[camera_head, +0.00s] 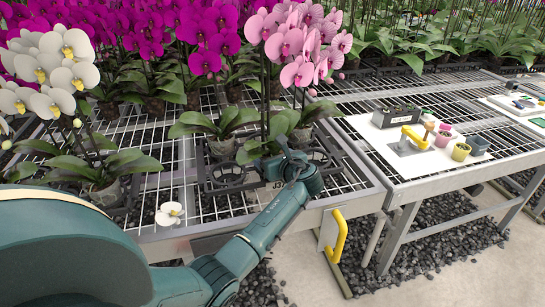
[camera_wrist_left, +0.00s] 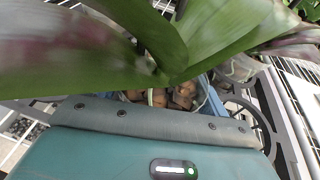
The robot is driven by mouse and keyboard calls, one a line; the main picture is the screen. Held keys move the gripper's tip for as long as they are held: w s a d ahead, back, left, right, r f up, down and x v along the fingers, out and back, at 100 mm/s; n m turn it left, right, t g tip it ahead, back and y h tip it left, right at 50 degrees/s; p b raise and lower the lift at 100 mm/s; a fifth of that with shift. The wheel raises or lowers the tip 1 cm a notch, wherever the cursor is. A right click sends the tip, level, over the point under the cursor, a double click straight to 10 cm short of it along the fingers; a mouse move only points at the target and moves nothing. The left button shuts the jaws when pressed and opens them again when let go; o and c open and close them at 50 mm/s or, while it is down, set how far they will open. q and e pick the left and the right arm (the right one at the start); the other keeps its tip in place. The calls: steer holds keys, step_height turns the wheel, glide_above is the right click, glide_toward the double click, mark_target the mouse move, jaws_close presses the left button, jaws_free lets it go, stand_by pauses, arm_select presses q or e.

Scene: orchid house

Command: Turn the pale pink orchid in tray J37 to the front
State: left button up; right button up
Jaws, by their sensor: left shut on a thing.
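The pale pink orchid (camera_head: 290,45) stands upright in the black tray (camera_head: 232,186) near the bench's front edge; the tray's label is partly hidden, with "J3" readable. My left gripper (camera_head: 283,158) is low at the orchid's front, under its leaves, and shut on its pot. The fingertips are mostly hidden. My right gripper is not in view.
Another leafy plant (camera_head: 218,125) stands left of it in the tray. A white orchid (camera_head: 60,70) is at the left, with a fallen white bloom (camera_head: 169,213) near the edge. Magenta orchids (camera_head: 180,30) crowd behind. A potting bench (camera_head: 425,170) with small pots is at the right.

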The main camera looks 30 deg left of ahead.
arm_select(q)
steer(key=shift+r, duration=0.1)
steer(key=shift+a+r+p, duration=0.1)
steer(key=shift+r+p, duration=0.35)
steer(key=shift+p, duration=0.35)
steer(key=shift+m+t+h+p, duration=0.4)
steer(key=shift+m+t+p, duration=0.2)
steer(key=shift+p, duration=0.3)
steer(key=shift+f, duration=0.15)
steer(key=shift+w+f+m+t+h+p, duration=0.15)
steer(key=shift+m+t+h+p, duration=0.35)
steer(key=shift+m+t+p, duration=0.15)
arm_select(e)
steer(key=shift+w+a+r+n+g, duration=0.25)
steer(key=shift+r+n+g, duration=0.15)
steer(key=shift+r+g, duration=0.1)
arm_select(q)
steer(key=shift+f, duration=0.1)
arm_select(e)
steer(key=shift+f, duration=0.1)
arm_select(q)
steer(key=shift+f, duration=0.15)
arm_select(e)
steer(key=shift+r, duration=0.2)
